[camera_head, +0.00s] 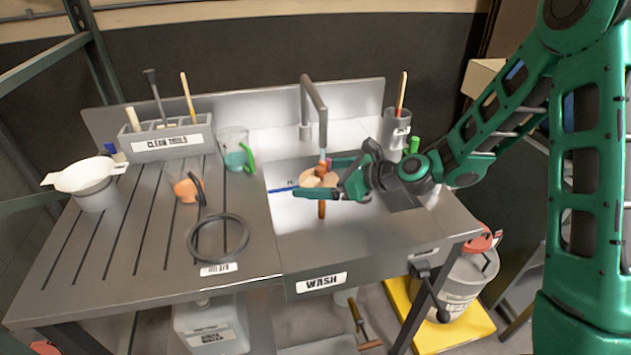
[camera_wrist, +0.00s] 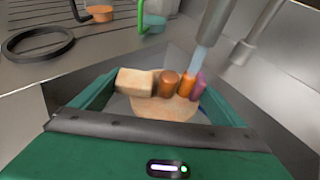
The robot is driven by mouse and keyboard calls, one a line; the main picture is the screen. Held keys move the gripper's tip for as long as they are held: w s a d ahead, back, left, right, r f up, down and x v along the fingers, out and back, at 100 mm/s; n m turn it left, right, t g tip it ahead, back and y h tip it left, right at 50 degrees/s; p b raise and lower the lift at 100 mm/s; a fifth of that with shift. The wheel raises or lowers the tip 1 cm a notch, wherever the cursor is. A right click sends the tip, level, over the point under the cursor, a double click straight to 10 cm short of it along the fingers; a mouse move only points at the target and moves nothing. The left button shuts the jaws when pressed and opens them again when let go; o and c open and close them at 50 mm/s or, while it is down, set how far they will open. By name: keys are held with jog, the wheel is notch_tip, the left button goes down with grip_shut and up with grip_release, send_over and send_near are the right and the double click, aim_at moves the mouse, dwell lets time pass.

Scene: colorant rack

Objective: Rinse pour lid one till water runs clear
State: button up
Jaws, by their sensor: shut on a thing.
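The pour lid (camera_head: 314,179) is a round tan piece held over the wash sink (camera_head: 352,222), below the tap (camera_head: 309,88). My gripper (camera_head: 333,192) is shut on it. In the wrist view the pale lid disc (camera_wrist: 165,108) sits between my fingers, with a beige block (camera_wrist: 135,82) and small brown, orange and purple parts along its far edge. A pale blue stream (camera_wrist: 209,38) comes down from the tap onto or right beside the orange part. In the head view an orange-brown streak (camera_head: 322,209) shows below the lid; I cannot tell whether it is tinted runoff.
A black ring (camera_head: 218,238), a cup with orange contents (camera_head: 187,190) and a jug with teal contents (camera_head: 233,148) are on the ribbed drainboard left of the sink. A tool holder (camera_head: 396,130) stands behind my gripper.

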jog(key=shift+d, duration=0.15)
jog(key=shift+a, duration=0.2)
jog(key=shift+s+a, duration=0.1)
jog(key=shift+a, duration=0.3)
jog(key=s+d, duration=0.2)
jog(key=s, duration=0.5)
jog(key=shift+s, duration=0.4)
dwell(0.6)
dwell(1.4)
